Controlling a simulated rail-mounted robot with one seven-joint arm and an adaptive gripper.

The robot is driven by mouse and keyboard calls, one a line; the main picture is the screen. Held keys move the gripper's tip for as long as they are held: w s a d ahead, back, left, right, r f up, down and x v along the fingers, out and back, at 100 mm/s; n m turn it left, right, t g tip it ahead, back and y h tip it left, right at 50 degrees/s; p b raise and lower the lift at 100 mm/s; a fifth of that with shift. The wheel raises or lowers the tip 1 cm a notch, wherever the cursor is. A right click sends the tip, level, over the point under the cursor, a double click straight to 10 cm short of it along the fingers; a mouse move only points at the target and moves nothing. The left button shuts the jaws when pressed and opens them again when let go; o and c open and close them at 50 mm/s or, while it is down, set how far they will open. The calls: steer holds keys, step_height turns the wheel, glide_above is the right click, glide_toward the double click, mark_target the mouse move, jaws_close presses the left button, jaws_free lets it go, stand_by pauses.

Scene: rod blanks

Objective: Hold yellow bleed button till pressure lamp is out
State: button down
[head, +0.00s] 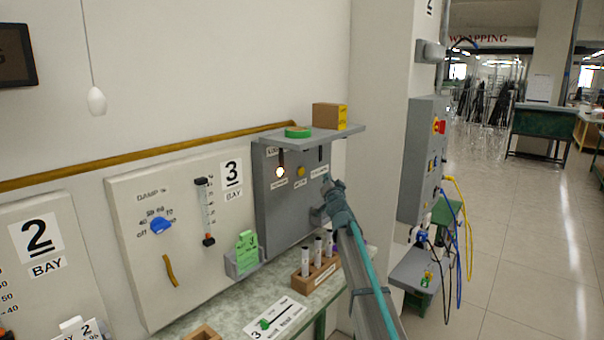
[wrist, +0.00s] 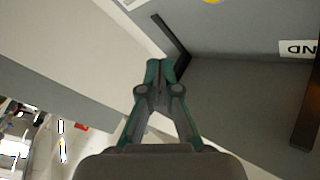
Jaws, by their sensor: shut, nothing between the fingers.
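The grey panel (head: 285,205) of bay 3 carries a round yellow button (head: 301,171). To its left the pressure lamp (head: 280,172) glows bright. My gripper (head: 327,184) is in front of the panel's right part, right of and slightly below the yellow button. In the wrist view my gripper (wrist: 160,66) is shut and empty. A yellow round part (wrist: 212,1) shows there at the top edge, cut off and apart from the fingertips. Whether the fingertips touch the panel cannot be told. My arm hides the panel's lower right.
A shelf (head: 338,133) above the panel holds a cardboard box (head: 329,116) and green tape (head: 298,132). Below stands a wooden rack (head: 316,279) with tubes, close to my arm. A green card (head: 246,250) sits in a holder at left. A wall pillar (head: 378,120) stands at right.

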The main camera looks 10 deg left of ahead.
mark_target(304, 168)
steer(key=w+a+p, duration=0.2)
steer(key=w+a, duration=0.2)
steer(key=a, duration=0.3)
steer(key=shift+w+a+p, duration=0.15)
steer(key=shift+a+p, duration=0.2)
stand_by(1.5)
steer(key=shift+w+a, duration=0.2)
steer(key=shift+a, duration=0.15)
steer(key=shift+w+a+p, duration=0.2)
steer(key=shift+a+p, duration=0.15)
steer(key=shift+p, duration=0.1)
stand_by(1.8)
steer(key=shift+s, duration=0.1)
stand_by(1.3)
steer(key=shift+s+d, duration=0.3)
steer(key=shift+d, duration=0.4)
steer(key=shift+d, duration=0.1)
